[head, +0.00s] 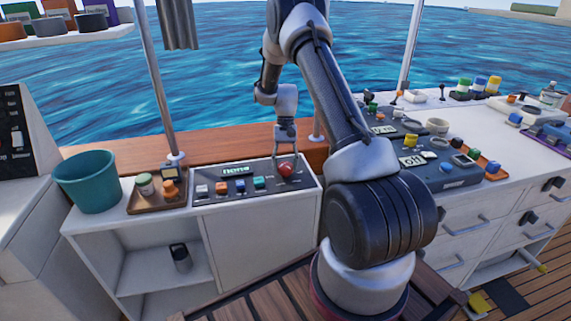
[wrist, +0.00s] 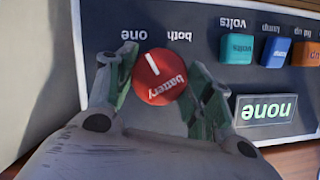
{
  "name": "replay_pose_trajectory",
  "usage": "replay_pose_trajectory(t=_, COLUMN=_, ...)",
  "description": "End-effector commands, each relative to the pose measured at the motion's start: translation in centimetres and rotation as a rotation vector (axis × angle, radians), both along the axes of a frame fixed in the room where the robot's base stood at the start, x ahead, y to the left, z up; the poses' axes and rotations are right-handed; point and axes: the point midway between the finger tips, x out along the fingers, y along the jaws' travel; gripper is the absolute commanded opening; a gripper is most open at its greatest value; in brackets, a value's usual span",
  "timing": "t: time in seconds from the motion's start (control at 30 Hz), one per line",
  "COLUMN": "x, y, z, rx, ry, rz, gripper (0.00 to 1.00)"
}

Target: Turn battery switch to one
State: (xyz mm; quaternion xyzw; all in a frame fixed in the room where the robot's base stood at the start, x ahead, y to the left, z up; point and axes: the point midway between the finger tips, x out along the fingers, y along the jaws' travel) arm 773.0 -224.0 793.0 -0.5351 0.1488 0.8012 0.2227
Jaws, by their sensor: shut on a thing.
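The battery switch is a round red knob (head: 285,170) at the right end of the dark switch panel (head: 218,201). In the wrist view the red knob (wrist: 158,84) lies between the two fingers of my gripper (wrist: 160,82), which is shut on it. It also shows in the head view (head: 286,153), reaching down from above. The picture is upside down there. The knob's white mark points up and slightly left, between the printed labels "one" (wrist: 130,48) and "both" (wrist: 182,36), nearer "one". The panel's display (wrist: 265,109) reads "none".
Coloured push buttons (wrist: 238,48) sit beside the knob on the panel. A wooden tray (head: 150,204) with small jars and a teal bucket (head: 87,181) stand to the left. A second console (head: 430,165) reading "off" is on the right counter.

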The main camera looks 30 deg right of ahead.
Motion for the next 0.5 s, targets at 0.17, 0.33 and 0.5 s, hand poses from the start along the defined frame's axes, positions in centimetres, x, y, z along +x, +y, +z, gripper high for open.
replay_pose_trajectory(t=0.17, x=0.08, y=-0.03, z=0.04, rx=0.0, ry=-0.002, rz=0.002, gripper=0.28)
replay_pose_trajectory(t=0.33, x=0.08, y=-0.03, z=0.04, rx=0.0, ry=-0.002, rz=0.002, gripper=0.28)
replay_pose_trajectory(t=0.5, x=0.05, y=-0.02, z=0.03, rx=-0.001, ry=-0.002, rz=0.001, gripper=0.73)
